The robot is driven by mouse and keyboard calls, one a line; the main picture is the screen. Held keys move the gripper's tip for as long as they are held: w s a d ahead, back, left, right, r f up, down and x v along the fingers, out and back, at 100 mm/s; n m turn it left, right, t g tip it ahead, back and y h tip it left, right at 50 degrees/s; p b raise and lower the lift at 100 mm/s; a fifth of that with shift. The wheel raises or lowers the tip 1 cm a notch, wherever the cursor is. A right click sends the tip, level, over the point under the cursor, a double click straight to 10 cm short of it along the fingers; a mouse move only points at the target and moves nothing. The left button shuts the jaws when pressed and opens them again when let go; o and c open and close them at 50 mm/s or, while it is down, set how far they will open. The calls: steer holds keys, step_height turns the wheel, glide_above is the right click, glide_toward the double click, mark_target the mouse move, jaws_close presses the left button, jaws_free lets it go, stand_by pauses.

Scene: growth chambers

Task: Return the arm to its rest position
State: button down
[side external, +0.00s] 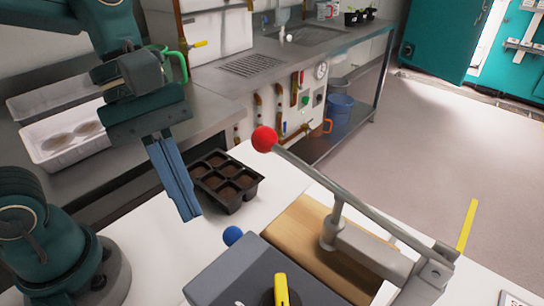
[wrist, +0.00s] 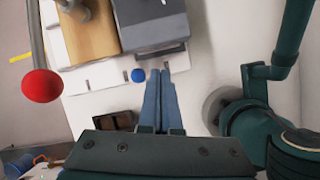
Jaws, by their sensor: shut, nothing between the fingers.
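My gripper (side external: 188,215) hangs from the teal arm at the left of the side view, its long blue-grey fingers pointing down. The fingers are together with nothing between them. In the wrist view my gripper (wrist: 160,73) also shows its two fingers side by side and shut. It is in the air over the white table (side external: 130,235), left of the black seedling tray (side external: 228,182) in the side view. The tray's cells hold dark soil. In the wrist view part of the tray (wrist: 115,121) shows beyond the gripper's body.
A blue ball (side external: 233,235) sits beside the box. A white tub (side external: 62,140) stands on the steel bench behind. Floor at right is clear.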

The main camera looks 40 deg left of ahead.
steer(key=a+f+m+t+y, duration=0.1)
steer(key=a+m+t+y, duration=0.3)
steer(key=a+m, duration=0.5)
steer(key=m+t, duration=0.2)
steer(key=m, duration=0.3)
steer(key=shift+w+a+y, duration=0.15)
steer(key=shift+w+y, duration=0.15)
steer(key=shift+y, duration=0.1)
